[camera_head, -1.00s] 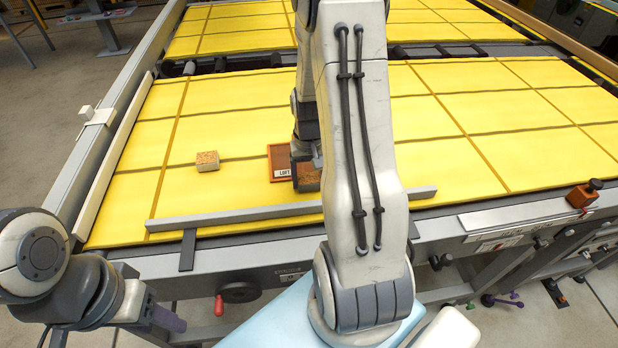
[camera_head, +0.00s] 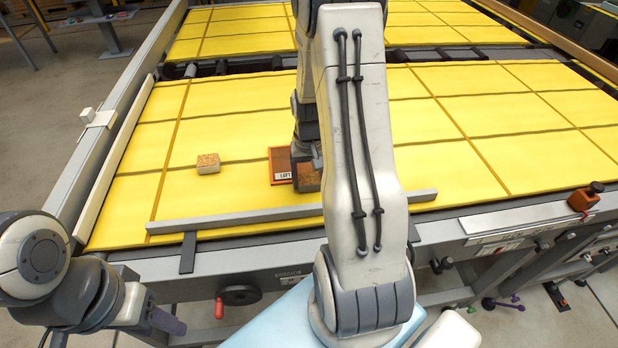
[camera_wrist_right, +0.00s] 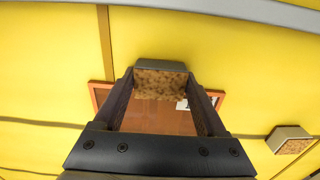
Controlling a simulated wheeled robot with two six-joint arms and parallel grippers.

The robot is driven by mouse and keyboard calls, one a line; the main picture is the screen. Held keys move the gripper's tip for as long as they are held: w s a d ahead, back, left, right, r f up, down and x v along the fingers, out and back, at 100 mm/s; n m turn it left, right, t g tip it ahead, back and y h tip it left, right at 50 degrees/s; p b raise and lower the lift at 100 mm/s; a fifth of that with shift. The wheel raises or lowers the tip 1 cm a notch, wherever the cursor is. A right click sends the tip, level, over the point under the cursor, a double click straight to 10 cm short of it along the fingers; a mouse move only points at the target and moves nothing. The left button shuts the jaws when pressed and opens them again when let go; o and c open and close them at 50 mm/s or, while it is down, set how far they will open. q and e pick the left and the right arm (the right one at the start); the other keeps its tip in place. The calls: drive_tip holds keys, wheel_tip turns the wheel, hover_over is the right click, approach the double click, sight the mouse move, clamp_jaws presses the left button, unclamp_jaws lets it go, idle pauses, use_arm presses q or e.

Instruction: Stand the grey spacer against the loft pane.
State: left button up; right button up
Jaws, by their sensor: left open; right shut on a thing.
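The loft pane is a reddish-brown tile (camera_head: 281,165) with a white label at its front edge, lying on the yellow surface. My right gripper (camera_wrist_right: 162,88) is shut on the grey spacer, a block (camera_wrist_right: 160,67) with a grey side and a speckled cork-like face. In the head view the spacer (camera_head: 307,178) is at the pane's right side, and my arm partly hides both. I cannot tell whether the spacer touches the pane or the surface. My left gripper (camera_head: 168,322) is at the lower left, away from the pane, open and only partly seen.
A second, pale block with a cork-like top (camera_head: 208,164) lies left of the pane. A long grey bar (camera_head: 230,217) runs along the front of the yellow surface. An orange box (camera_head: 584,199) stands on the right front edge. The yellow surface beyond the pane is clear.

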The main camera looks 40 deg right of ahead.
sight(309, 178)
drive_tip(key=shift+f, duration=0.15)
drive_tip(key=o, duration=1.3)
wheel_tip(309, 178, up, 10)
drive_tip(key=b, duration=0.1)
drive_tip(key=shift+r, duration=0.25)
drive_tip(key=s+a+r+n, duration=0.1)
drive_tip(key=a+r+n, duration=0.15)
drive_tip(key=a, duration=0.75)
drive_tip(key=s+a+r+n, duration=0.15)
drive_tip(key=a+n, duration=0.25)
drive_tip(key=a, duration=0.6)
drive_tip(key=s+a+n+y, duration=0.1)
drive_tip(key=s+a+n, duration=0.6)
drive_tip(key=s+a, duration=0.4)
drive_tip(key=s, duration=0.3)
drive_tip(key=shift+s+a+f, duration=0.2)
drive_tip(key=shift+s, duration=0.15)
